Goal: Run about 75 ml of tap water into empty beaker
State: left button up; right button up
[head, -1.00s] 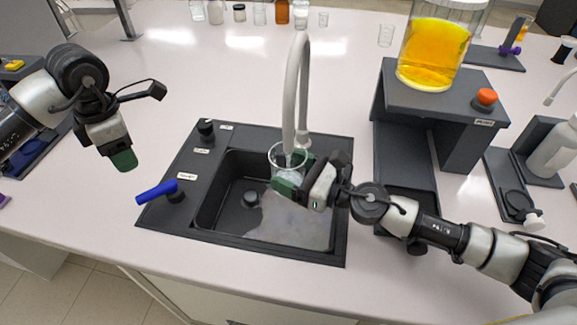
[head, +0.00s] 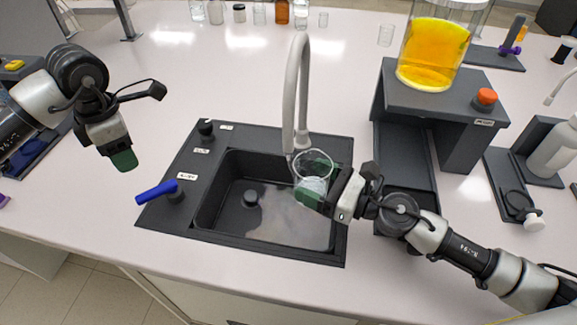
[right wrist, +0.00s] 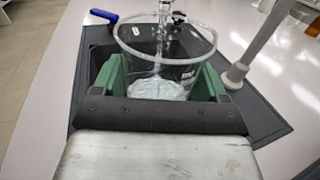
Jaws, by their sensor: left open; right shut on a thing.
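The clear glass beaker (head: 313,163) is upright above the right part of the black sink. It holds some clear water, which also shows low in the beaker (right wrist: 157,88) in the right wrist view. My right gripper (head: 312,190) is shut on the beaker, its green fingers on either side of the glass. The grey tap spout (head: 288,140) ends just left of the beaker's rim in the head view. The blue tap lever (head: 157,192) points left. My left gripper (head: 123,158) is open and empty, left of the sink.
The sink basin (head: 215,215) looks wet on its floor. A dark stand (head: 400,95) with a vessel of yellow liquid (head: 432,55) and an orange knob (head: 486,97) stands right of the sink. Bottles and glassware line the back.

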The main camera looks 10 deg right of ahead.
jog(key=shift+v, duration=1.2)
jog(key=shift+a, duration=0.1)
